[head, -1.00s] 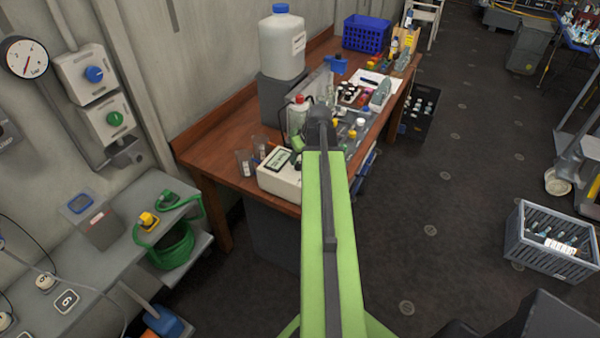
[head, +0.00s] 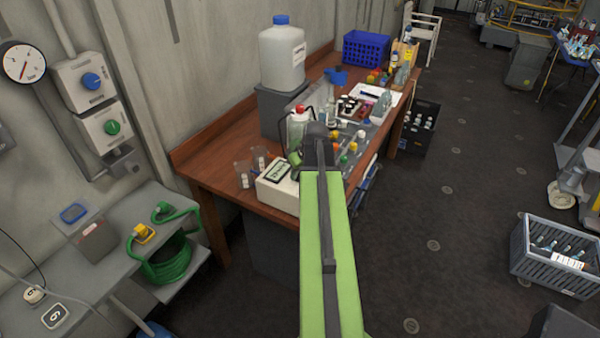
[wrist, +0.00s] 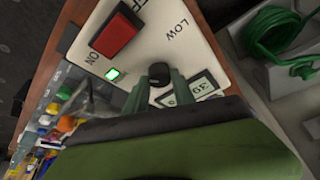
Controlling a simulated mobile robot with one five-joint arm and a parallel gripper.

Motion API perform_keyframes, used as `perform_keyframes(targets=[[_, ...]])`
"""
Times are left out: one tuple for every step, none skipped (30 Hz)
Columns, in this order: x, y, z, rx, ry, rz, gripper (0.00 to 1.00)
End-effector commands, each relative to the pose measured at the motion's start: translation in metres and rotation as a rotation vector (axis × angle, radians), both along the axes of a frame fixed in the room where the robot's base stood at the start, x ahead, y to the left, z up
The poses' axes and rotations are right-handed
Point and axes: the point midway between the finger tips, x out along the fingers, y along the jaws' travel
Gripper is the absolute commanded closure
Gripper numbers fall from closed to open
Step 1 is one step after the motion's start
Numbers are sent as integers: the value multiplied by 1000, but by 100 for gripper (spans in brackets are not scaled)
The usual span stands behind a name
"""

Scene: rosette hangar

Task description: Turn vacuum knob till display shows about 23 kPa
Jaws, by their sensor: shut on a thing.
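The white vacuum pump box (head: 272,193) stands on the near end of the wooden bench, its dark-framed display (head: 279,172) on top. In the wrist view the box top (wrist: 190,50) carries a red rocker switch (wrist: 115,36), a lit green lamp (wrist: 113,74), a black knob (wrist: 160,72) and the display (wrist: 200,86). My gripper (wrist: 160,84) is shut on the knob, one finger on each side. The display's digits are rotated and partly hidden by a finger, so I cannot read the full value. In the head view my arm hides the knob.
Glass beakers (head: 245,177) stand left of the pump. A white carboy with a blue cap (head: 282,55) stands on a grey block behind. Bottles and small vials crowd the bench to the right. A green hose coil (head: 168,258) hangs at the left shelf.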

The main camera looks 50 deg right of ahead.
Motion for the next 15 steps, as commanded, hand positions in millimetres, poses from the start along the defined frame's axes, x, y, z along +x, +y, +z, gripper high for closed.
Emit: perform_keyframes(targets=[[0, -4, 0, -2, -1, -3, 100], [0, -3, 0, -3, -2, -4, 100], [0, -2, 0, -4, -2, -8, 100], [0, -2, 0, -4, -2, -11, 100], [-1, -2, 0, -4, -2, -15, 100], [-1, -1, 0, -3, -2, -23, 100], [-1, -1, 0, -3, -2, -30, 100], [-1, -1, 0, -3, -2, -41, 100], [-1, 0, 0, -3, -2, -55, 100], [-1, 0, 0, -4, -2, -68, 100], [-1, 0, 0, -4, -2, -83, 100], [-1, 1, 0, -3, -2, -106, 100], [-1, 1, 0, -3, -2, -125, 100], [-1, 1, 0, -4, -2, -145, 100], [-1, 1, 0, -4, -1, -176, 100]])
